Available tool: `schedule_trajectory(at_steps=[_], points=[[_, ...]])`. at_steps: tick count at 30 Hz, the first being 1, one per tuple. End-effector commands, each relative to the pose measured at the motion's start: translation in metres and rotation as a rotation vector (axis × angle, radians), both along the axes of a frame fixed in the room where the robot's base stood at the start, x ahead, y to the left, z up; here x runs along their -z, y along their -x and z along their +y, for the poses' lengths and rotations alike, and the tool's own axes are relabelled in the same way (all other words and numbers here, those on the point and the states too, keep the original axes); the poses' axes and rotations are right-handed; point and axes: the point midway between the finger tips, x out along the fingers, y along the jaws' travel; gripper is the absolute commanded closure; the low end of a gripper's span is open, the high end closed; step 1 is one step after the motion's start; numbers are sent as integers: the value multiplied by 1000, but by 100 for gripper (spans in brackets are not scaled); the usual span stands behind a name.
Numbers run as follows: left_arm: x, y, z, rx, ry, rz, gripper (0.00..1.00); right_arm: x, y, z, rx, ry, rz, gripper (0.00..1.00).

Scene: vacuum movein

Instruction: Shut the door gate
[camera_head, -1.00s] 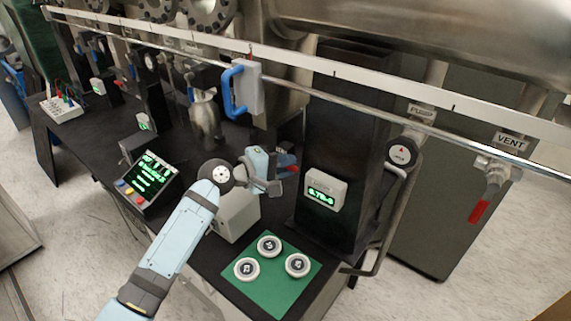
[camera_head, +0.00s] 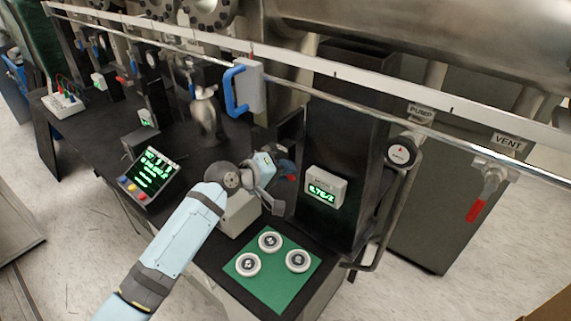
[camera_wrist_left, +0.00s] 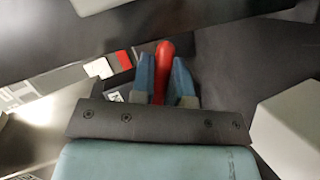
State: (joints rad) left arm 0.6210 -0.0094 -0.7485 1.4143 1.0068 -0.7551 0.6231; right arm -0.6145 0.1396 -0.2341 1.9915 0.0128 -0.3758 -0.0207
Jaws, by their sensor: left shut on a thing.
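My left gripper (camera_head: 287,170) is shut on a red handle (camera_head: 291,178) beside the dark column in the head view. In the left wrist view, the blue fingers (camera_wrist_left: 163,80) close on both sides of this red handle (camera_wrist_left: 163,55), whose rounded end rises between them. A strip with a red block (camera_wrist_left: 123,60) and grey and white segments lies left of the fingers. What the handle joins is mostly hidden by the gripper and column, so I cannot tell how the gate stands. My right gripper is not in view.
A rail (camera_head: 330,100) crosses above the bench with a blue-handled grey slider (camera_head: 248,86). A green mat (camera_head: 270,285) with three round discs lies in front. A small green display (camera_head: 324,188) is on the column. A red-levered valve (camera_head: 477,208) hangs at the right.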

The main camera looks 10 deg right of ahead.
Motion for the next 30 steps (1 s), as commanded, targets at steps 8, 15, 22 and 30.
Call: schedule_trajectory(at_steps=[8, 15, 22, 30], points=[[8, -3, 3, 1, -82, -104, 100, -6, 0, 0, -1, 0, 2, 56], [11, -5, 4, 1, -108, -137, 100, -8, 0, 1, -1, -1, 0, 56], [11, -5, 4, 0, -110, -139, 100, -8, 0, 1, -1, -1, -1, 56], [11, -5, 4, 0, -109, -139, 60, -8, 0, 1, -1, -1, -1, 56]])
